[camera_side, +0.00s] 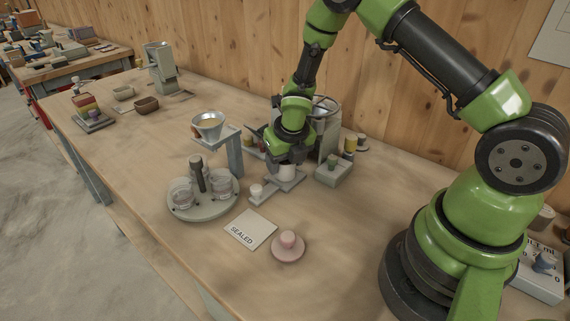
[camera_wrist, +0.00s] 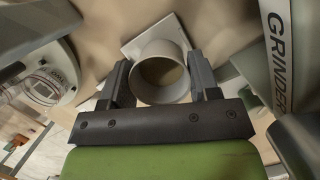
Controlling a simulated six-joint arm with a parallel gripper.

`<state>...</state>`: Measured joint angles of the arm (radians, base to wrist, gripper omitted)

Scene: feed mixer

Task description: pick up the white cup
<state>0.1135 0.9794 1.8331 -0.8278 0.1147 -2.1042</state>
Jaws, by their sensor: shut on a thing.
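The white cup (camera_side: 287,172) is small and upright, just above or on a pale grey plate (camera_side: 290,183) beside the grinder; I cannot tell whether it touches. In the wrist view, the cup (camera_wrist: 160,96) shows its round open mouth, and its inside looks empty. My gripper (camera_side: 285,163) points down and is shut on the cup, one finger on each side. In the wrist view, my gripper (camera_wrist: 160,75) has its dark fingers against the cup's left and right walls. The cup's upper part is partly hidden by my gripper in the side view.
The grinder (camera_wrist: 276,60) stands close on the right. A round tray with glass jars (camera_side: 203,208), a funnel stand (camera_side: 233,153), a small white piece (camera_side: 257,191), a SEALED card (camera_side: 250,229) and a pink knobbed disc (camera_side: 288,246) are nearby.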

